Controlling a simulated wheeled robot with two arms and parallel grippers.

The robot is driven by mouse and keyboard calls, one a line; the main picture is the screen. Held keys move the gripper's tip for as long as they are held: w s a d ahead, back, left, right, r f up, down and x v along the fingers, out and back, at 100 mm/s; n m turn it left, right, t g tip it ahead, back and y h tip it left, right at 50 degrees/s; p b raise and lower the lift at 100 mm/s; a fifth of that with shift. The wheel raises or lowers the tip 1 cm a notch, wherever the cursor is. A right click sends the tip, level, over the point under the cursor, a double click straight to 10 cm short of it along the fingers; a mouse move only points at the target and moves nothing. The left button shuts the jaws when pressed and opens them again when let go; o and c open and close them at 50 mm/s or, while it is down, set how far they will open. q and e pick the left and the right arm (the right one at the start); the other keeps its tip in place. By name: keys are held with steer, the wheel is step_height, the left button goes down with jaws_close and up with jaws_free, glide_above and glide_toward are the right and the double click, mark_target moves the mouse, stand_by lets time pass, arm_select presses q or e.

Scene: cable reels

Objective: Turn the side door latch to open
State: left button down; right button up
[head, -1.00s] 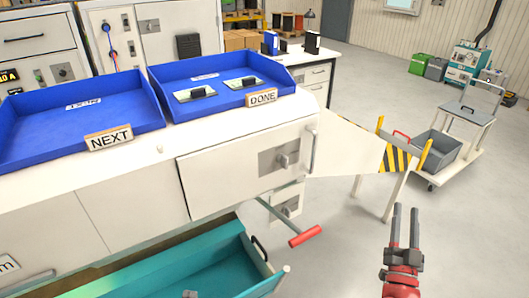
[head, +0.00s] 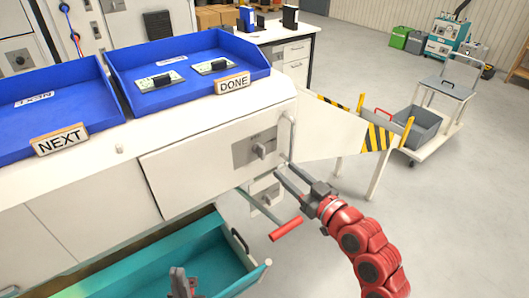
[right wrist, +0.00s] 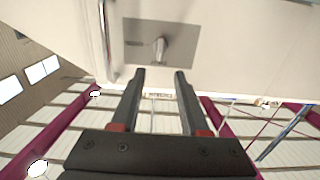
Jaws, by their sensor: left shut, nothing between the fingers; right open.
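The side door (head: 205,165) is a white panel on the front of the white cabinet, and it looks closed. Its latch (head: 262,150) is a small grey knob on a grey square plate, near the door's right end. The latch also shows in the right wrist view (right wrist: 160,50), ahead of the fingers. My right gripper (head: 283,172) is open and empty, just below and right of the latch, apart from it. In the right wrist view its two fingers (right wrist: 160,75) point toward the plate. My left gripper (head: 182,272) is shut and empty at the bottom, by the teal drawer.
A vertical handle (head: 291,135) stands right of the latch. A red-handled crank (head: 286,229) sticks out below. The teal drawer (head: 258,276) is open underneath. A striped white side panel (head: 340,130) juts out to the right. Blue trays (head: 125,103) stand on top.

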mark_target(264, 151)
steer(key=p+x, duration=0.2)
steer(key=x, duration=0.8)
steer(key=shift+w+r, duration=0.1)
steer(key=shift+w, duration=0.05)
steer(key=shift+c, duration=0.2)
jaws_close()
